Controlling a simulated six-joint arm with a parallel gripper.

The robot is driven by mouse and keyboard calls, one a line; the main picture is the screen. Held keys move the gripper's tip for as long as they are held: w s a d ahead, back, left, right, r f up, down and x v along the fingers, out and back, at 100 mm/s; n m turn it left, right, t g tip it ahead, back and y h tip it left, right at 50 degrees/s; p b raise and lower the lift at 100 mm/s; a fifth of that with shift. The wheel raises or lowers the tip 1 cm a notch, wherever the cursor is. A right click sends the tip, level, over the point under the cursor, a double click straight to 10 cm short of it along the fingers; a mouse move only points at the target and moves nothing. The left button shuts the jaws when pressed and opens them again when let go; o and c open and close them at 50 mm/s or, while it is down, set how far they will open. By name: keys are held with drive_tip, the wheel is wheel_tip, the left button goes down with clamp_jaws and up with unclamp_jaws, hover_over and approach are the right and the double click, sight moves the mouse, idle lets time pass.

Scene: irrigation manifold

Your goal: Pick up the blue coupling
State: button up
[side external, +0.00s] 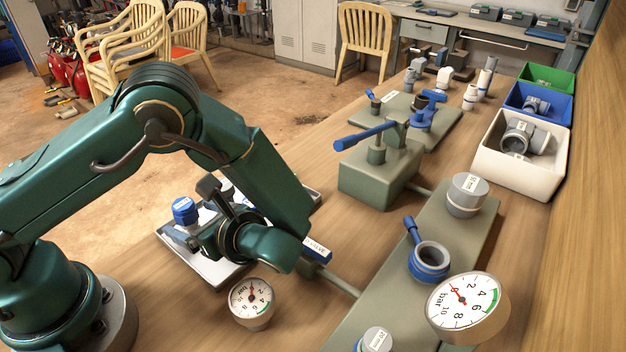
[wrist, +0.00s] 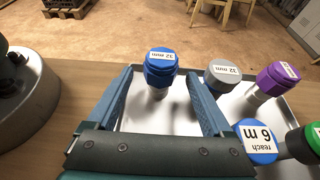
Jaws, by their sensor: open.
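The blue coupling (wrist: 161,66), labelled 32 mm, stands upright on a grey shaft in the metal tray (wrist: 140,116). In the side view the blue coupling (side external: 184,209) is at the tray's left side. My gripper (wrist: 160,78) is open in the wrist view, with one finger to the left of the coupling and one to the right. The coupling appears between and slightly beyond the fingertips, with gaps on both sides. In the side view my gripper (side external: 205,212) is beside the coupling, partly hidden by my wrist.
A grey 32 mm fitting (wrist: 223,74) stands just beyond the right finger. A purple fitting (wrist: 277,77), a blue-capped "reach 6 m" part (wrist: 257,142) and a green-ended part (wrist: 313,137) are further right. A pressure gauge (side external: 251,300) stands near the tray. Bins (side external: 519,165) line the right edge.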

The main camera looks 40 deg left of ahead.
drive_tip(key=shift+x, duration=1.4)
clamp_jaws()
drive_tip(key=shift+r, duration=0.1)
